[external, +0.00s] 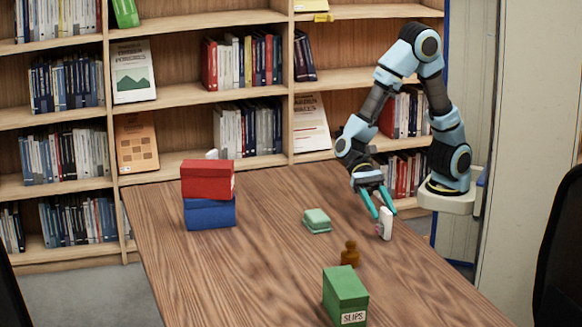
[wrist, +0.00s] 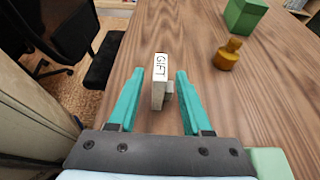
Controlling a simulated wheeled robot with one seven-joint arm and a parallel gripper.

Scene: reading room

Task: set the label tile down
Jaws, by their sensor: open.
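The label tile (external: 386,226) is a small white block standing upright on the wooden table near its right edge. In the wrist view the tile (wrist: 160,82) shows the word GIFT on its top face, with a small pale piece at its right side. My gripper (external: 382,213) is open above the table at the tile. In the wrist view the teal fingers of my gripper (wrist: 159,76) stand on either side of the tile, with a gap visible on both sides. The tile's lower part is partly hidden in the external view.
On the table (external: 270,265) are a green SLIPS box (external: 345,292), a brown knobbed stamp (external: 350,255), a mint-green block (external: 317,220) and a red box (external: 207,180) on a blue box (external: 210,213). Bookshelves stand behind. A dark chair (wrist: 55,35) is beside the table.

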